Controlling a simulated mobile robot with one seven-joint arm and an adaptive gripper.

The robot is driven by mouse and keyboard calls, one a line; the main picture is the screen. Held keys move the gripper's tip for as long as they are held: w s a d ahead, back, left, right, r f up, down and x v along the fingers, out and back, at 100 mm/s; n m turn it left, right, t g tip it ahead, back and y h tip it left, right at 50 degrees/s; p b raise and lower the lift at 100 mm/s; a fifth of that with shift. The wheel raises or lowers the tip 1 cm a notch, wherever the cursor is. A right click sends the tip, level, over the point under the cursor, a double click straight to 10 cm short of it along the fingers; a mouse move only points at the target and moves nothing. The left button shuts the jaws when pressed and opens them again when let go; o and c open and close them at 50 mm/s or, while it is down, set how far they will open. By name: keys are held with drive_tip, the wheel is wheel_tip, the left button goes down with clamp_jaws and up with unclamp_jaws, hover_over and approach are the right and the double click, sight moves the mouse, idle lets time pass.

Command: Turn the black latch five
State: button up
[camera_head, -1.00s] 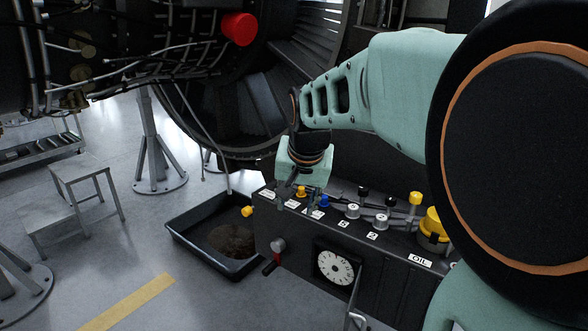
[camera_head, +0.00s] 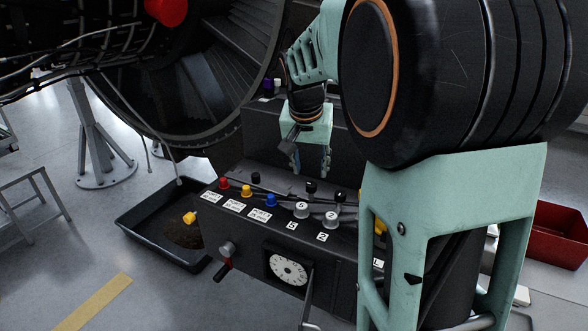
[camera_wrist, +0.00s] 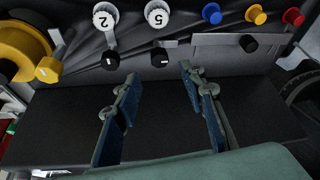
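The latch five has a white round hub marked 5 (camera_head: 301,211) on the dark panel, with a short arm ending in a black knob (camera_head: 311,187). In the wrist view the hub (camera_wrist: 157,14) is at the top centre and its black knob (camera_wrist: 159,58) is below it. My gripper (camera_head: 311,167) hangs above and behind the panel's row of controls. In the wrist view my gripper (camera_wrist: 156,76) is open and empty, its fingers apart on either side of the black knob's line. No contact with the knob shows.
A similar latch marked 2 (camera_head: 331,219) stands close to the right. Blue (camera_head: 270,200), yellow (camera_head: 246,191) and red (camera_head: 224,183) knobs lie to the left. Another black knob (camera_wrist: 249,43) on a bar is nearby. A large yellow part (camera_wrist: 22,48) is beside latch two.

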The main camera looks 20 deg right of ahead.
sight(311, 184)
drive_tip(key=x, duration=0.7)
clamp_jaws()
